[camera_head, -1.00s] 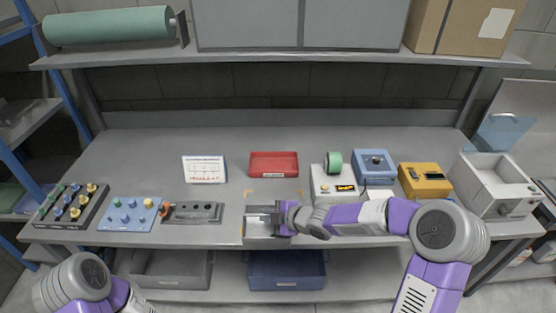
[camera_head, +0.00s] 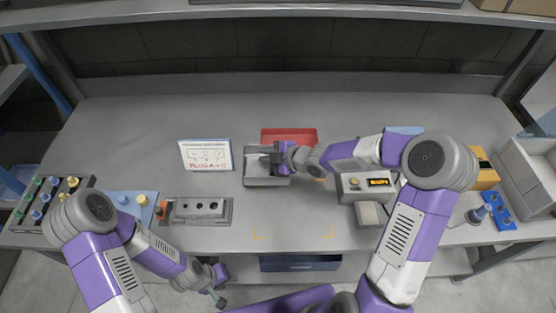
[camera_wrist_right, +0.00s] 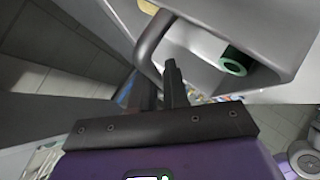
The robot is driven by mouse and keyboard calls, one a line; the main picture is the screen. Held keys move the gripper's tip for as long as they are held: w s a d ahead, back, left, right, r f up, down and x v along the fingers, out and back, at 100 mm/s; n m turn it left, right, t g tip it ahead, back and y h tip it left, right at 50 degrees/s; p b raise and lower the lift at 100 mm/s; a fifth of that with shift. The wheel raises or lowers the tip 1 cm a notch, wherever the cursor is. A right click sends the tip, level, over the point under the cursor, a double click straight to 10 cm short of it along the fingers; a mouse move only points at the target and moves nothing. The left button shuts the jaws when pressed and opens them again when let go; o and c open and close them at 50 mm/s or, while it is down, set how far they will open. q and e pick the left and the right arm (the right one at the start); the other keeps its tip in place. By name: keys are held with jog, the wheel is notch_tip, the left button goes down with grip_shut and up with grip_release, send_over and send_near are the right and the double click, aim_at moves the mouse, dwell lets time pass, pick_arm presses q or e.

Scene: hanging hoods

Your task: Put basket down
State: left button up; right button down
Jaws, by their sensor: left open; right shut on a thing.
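The grey basket (camera_head: 262,181) is above or on the bench, in front of and slightly left of the red tray (camera_head: 289,135). Whether its base touches the bench is unclear. My right gripper (camera_head: 274,155) is shut on its handle, at the basket's upper side. In the right wrist view, the right gripper (camera_wrist_right: 173,82) meets the basket's handle (camera_wrist_right: 147,45). A dark green ring-like piece (camera_wrist_right: 237,61) shows against the pale basket. My left gripper (camera_head: 217,287) is open and empty, low in front of the bench's front edge.
Yellow corner marks (camera_head: 259,235) lie on bare bench right of a grey box with holes (camera_head: 199,210). A white sign (camera_head: 206,156) stands left of the basket. A meter box (camera_head: 372,184) stands to the right. A blue bin (camera_head: 300,263) sits below the bench.

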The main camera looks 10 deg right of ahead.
aim_at(266, 168)
notch_tip(266, 168, down, 2)
jog(key=shift+s+f, duration=0.1)
jog(key=shift+f+b, duration=0.95)
jog(key=shift+f, duration=1.35)
pick_arm(q)
notch_tip(266, 168, down, 2)
jog(key=shift+f, duration=0.2)
pick_arm(e)
jog(key=shift+r, duration=0.1)
pick_arm(q)
jog(key=shift+f, duration=0.1)
pick_arm(e)
jog(key=c, duration=1.6)
grip_release()
jog(key=shift+f, duration=0.2)
jog(key=o, duration=0.5)
jog(key=shift+r, duration=0.15)
